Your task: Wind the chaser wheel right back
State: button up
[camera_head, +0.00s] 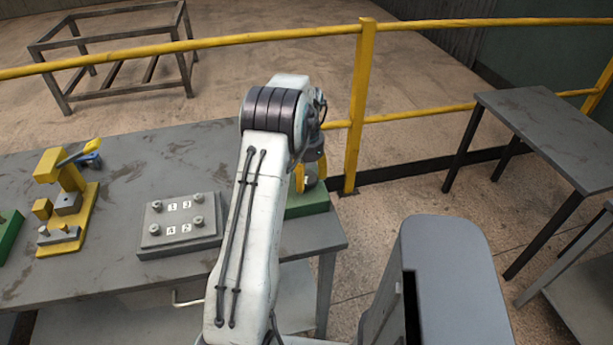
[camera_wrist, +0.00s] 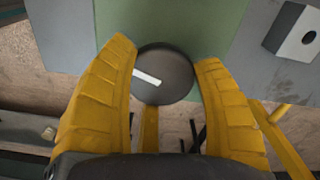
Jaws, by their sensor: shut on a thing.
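The chaser wheel is, as far as I can tell, the dark round disc (camera_wrist: 172,85) with a white mark in the wrist view. It sits at the edge of a green block, which also shows in the head view (camera_head: 308,204) at the right end of the bench. My gripper (camera_wrist: 166,75) has its yellow fingers on either side of the disc and is shut on it. The white mark points to the left and slightly up. In the head view my arm hides most of the wheel and gripper.
The grey bench (camera_head: 115,165) carries a grey block (camera_head: 180,228) with numbered knobs and a yellow press-like device (camera_head: 68,200) at left. A yellow railing (camera_head: 358,110) runs behind the bench. A grey side table (camera_head: 550,130) stands at right, apart from the bench.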

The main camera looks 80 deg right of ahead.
jog(key=shift+c, duration=0.9)
jog(key=shift+n, duration=0.3)
jog(key=n, duration=0.3)
jog(key=shift+n, duration=0.3)
jog(key=n, duration=0.6)
jog(key=shift+b, duration=0.4)
jog(key=n, duration=0.5)
jog(key=shift+n, duration=0.4)
jog(key=n, duration=0.4)
jog(key=shift+n, duration=0.3)
